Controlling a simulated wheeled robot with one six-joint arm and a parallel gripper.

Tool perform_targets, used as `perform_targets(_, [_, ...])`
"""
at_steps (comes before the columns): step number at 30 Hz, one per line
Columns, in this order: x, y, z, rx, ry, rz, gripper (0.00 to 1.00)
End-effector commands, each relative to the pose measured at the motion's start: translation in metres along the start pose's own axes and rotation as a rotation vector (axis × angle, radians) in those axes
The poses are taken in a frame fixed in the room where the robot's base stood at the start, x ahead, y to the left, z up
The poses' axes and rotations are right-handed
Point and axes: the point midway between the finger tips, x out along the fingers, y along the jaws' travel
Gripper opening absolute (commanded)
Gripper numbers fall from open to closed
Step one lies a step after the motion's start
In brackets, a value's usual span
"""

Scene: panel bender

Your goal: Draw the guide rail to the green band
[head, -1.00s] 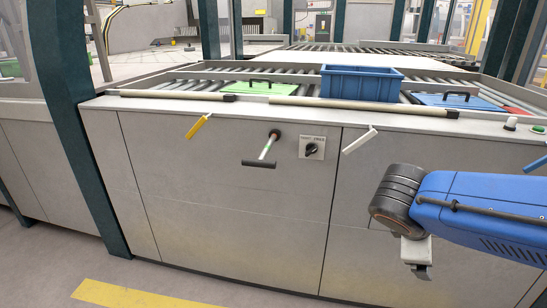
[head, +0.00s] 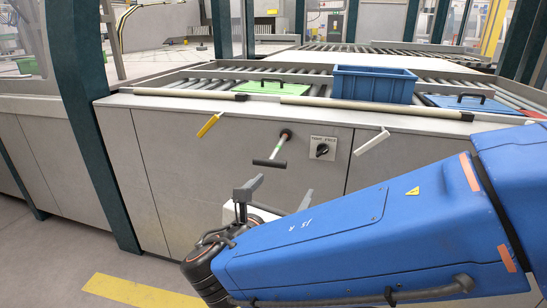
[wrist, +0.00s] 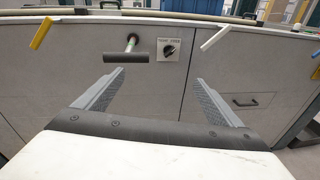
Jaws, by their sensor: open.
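A dark T-shaped handle (head: 270,162) sits on the end of a short pale rod (head: 280,147) with a greenish tint, which sticks out of a round black collar (head: 286,134) in the grey cabinet front. In the wrist view the handle (wrist: 127,58) lies above and left of the space between the fingers. My gripper (head: 280,192) is open and empty, below the handle and apart from it. In the wrist view my gripper (wrist: 160,78) shows two grey fingers spread wide.
A rotary switch (head: 322,148) is right of the handle. A yellow lever (head: 209,125) and a white lever (head: 371,142) stick out either side. A blue crate (head: 374,84), a green lid (head: 272,87) and a blue lid (head: 460,102) are on the rollers above.

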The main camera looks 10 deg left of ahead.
Motion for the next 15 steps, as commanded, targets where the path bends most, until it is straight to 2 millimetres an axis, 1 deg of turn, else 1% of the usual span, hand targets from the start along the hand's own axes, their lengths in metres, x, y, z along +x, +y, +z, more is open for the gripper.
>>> perform_targets(1, [-0.012, 0.017, -0.001, -0.029, -0.023, 0.04, 0.89])
perform_targets(3, [-0.024, 0.033, -0.001, -0.06, -0.051, 0.079, 0.89])
perform_targets(7, [-0.037, 0.05, -0.001, -0.091, -0.08, 0.12, 0.89])
perform_targets(11, [-0.036, 0.054, 0.0, -0.099, -0.089, 0.128, 0.89])
perform_targets(15, [-0.022, 0.054, 0.001, -0.098, -0.088, 0.124, 0.89])
